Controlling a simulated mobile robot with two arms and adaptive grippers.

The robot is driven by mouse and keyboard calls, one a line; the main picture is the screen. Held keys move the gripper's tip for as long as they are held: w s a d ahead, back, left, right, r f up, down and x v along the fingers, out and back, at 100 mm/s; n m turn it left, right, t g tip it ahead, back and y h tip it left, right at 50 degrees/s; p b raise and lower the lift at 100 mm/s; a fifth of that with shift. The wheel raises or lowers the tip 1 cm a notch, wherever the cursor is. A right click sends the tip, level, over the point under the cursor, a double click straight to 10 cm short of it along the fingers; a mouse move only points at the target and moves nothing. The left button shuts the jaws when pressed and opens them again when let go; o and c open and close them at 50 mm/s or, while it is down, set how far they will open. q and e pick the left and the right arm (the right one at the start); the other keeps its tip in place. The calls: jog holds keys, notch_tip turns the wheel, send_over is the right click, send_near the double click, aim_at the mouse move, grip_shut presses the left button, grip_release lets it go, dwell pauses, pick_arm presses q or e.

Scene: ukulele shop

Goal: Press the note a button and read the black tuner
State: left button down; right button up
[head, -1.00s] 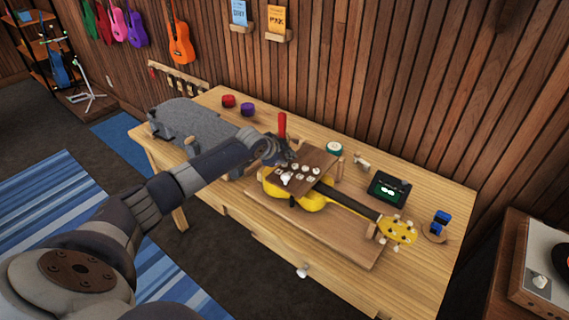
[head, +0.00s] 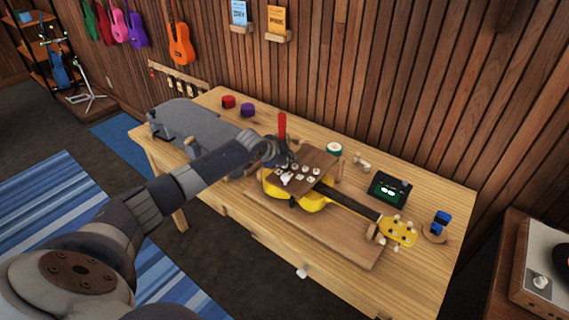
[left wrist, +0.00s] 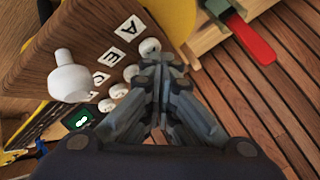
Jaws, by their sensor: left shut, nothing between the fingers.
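A wooden button box (head: 318,157) stands over the yellow ukulele (head: 312,203) on the table. In the left wrist view, the box (left wrist: 85,35) has a row of white round buttons with labels A, E, C and G. The A button (left wrist: 149,46) is nearest my left gripper (left wrist: 160,66). The gripper is shut and empty, its tips at the edge of that button; I cannot tell whether they press it. The black tuner (head: 377,195) lies right of the box with green glowing marks, too small to read. My right gripper is out of view.
A red-handled tool (head: 282,125) stands close behind the gripper. A grey case (head: 185,122) lies at the table's left. Red (head: 229,101) and purple (head: 247,109) round items sit at the back. A blue item (head: 440,221) is at the right end.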

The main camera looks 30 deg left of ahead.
aim_at(286, 166)
pick_arm(q)
jog(key=shift+r+p, duration=0.85)
jog(key=shift+r, duration=0.05)
notch_tip(286, 166, up, 5)
jog(key=p, duration=0.4)
jog(key=shift+p, duration=0.35)
